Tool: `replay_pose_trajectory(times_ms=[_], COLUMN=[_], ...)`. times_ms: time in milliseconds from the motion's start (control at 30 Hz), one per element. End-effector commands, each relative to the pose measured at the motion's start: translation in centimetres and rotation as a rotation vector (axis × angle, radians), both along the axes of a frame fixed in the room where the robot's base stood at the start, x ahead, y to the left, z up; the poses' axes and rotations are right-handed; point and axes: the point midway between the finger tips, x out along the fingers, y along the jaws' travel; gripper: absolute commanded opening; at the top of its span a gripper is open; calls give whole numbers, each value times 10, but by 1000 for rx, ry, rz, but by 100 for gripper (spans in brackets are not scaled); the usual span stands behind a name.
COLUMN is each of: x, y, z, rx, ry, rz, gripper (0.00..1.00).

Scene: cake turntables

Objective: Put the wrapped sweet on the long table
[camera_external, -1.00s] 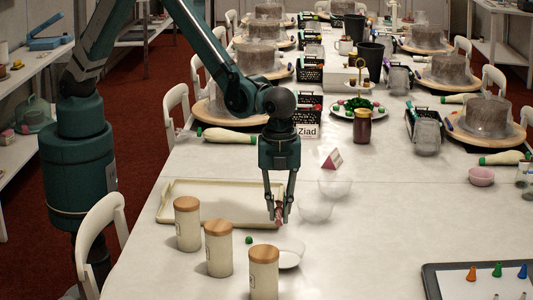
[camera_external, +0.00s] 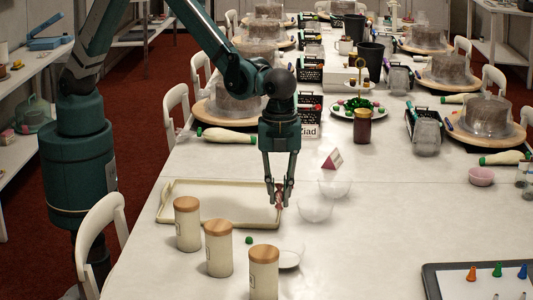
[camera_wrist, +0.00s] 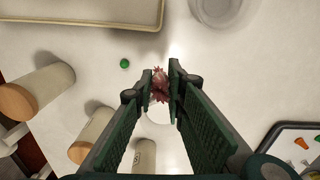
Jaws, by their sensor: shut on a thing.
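My gripper (camera_external: 279,203) is over the long table (camera_external: 400,225), just beside the right end of the cream tray (camera_external: 222,188). It is shut on the wrapped sweet (camera_wrist: 160,85), a small reddish-pink thing with frilled ends, seen between the fingertips in the wrist view. In the external view the sweet (camera_external: 279,196) is mostly hidden by the fingers. It looks a little above the table, but I cannot tell the exact height.
Three wooden-lidded canisters (camera_external: 219,250) stand in front of the tray. A small green ball (camera_external: 248,240) and a white dish (camera_external: 288,258) lie near them. Clear bowls (camera_external: 315,209) stand right of my gripper. The table's middle right is clear.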

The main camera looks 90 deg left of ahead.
Motion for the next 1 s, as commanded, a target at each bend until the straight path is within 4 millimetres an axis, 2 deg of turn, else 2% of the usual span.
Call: replay_pose_trajectory(times_ms=[467,633,767,867,1000], x=[0,0,0,0,-3], y=[1,10,27,49,88], z=[0,1,3,5,9], rx=[0,0,0,0,0], ry=[0,0,0,0,0], rz=[1,10,30,54,97], gripper=[9,9,9,9,9])
